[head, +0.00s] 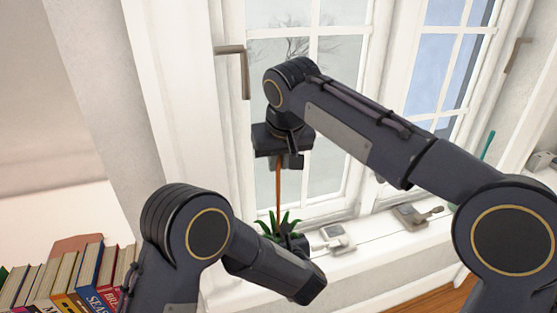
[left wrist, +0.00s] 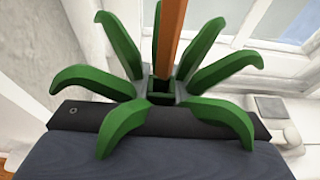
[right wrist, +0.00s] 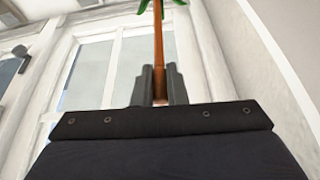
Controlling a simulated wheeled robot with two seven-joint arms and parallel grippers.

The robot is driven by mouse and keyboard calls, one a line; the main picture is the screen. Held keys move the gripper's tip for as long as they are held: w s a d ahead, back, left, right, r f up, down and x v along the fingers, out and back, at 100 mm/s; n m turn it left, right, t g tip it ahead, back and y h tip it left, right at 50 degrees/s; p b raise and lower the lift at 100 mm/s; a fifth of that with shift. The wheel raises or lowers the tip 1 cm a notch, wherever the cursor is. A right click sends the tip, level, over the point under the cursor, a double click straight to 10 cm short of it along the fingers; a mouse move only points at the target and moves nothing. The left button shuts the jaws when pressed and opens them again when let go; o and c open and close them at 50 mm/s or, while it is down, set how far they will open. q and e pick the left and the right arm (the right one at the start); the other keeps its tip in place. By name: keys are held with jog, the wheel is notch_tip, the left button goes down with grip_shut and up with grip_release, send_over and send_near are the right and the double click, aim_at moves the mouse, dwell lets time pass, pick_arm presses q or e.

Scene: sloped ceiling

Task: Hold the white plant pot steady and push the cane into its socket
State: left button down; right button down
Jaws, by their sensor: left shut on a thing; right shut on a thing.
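The brown cane (head: 278,188) stands roughly upright over the green-leaved plant (head: 270,225); it also shows in the left wrist view (left wrist: 170,35). Its lower end is at the dark green square socket (left wrist: 162,92) among the leaves; I cannot tell whether it is inside or just above. My right gripper (head: 290,160) is shut on the cane from above; its fingers (right wrist: 160,85) flank the cane in the right wrist view. My left gripper (head: 290,241) is shut low at the plant, around the pot. The white pot itself is hidden by the gripper and leaves.
The plant is by the white windowsill (head: 355,238), close to the window (head: 330,90). Grey window latches (head: 333,238) and (head: 415,213) lie along the sill to the right. Several books (head: 75,275) stand at the lower left. A window handle (head: 240,65) sticks out above.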

aim_at(279, 180)
jog(key=shift+f, duration=2.85)
jog(key=c, duration=1.4)
grip_release()
jog(key=shift+o, duration=0.2)
jog(key=v, duration=1.2)
